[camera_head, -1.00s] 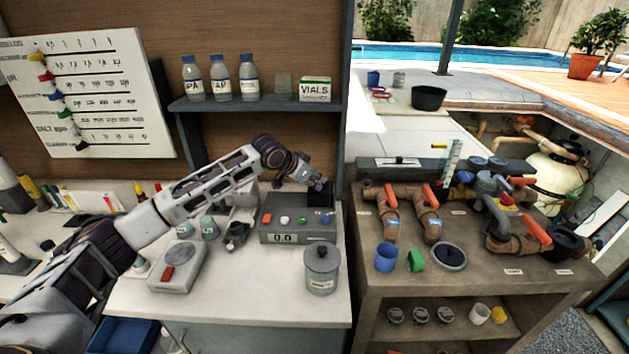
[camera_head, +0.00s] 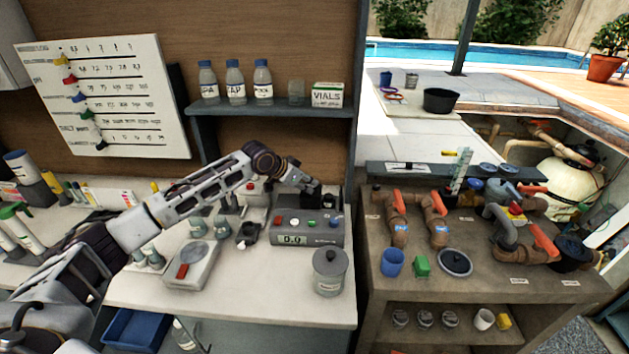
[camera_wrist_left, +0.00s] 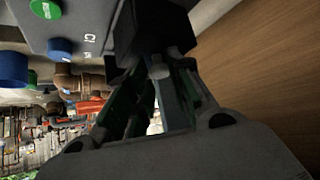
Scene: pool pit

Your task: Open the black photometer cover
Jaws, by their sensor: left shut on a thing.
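The photometer (camera_head: 307,229) is a grey box on the white counter, with a 0.0 display and a row of coloured buttons. Its black cover (camera_head: 331,200) is at the back right corner of its top. My left gripper (camera_head: 314,188) reaches in from the left, right at the cover. In the left wrist view the black cover (camera_wrist_left: 155,28) is a dark block at the fingertips, and the fingers (camera_wrist_left: 165,72) are closed together on it. The gripper partly hides the cover, and I cannot tell whether it is raised. My right gripper is not in view.
A lidded grey jar (camera_head: 330,272) stands in front of the photometer. A shelf (camera_head: 270,106) with bottles and a vials box is above. The pipe bench (camera_head: 470,285) is at right.

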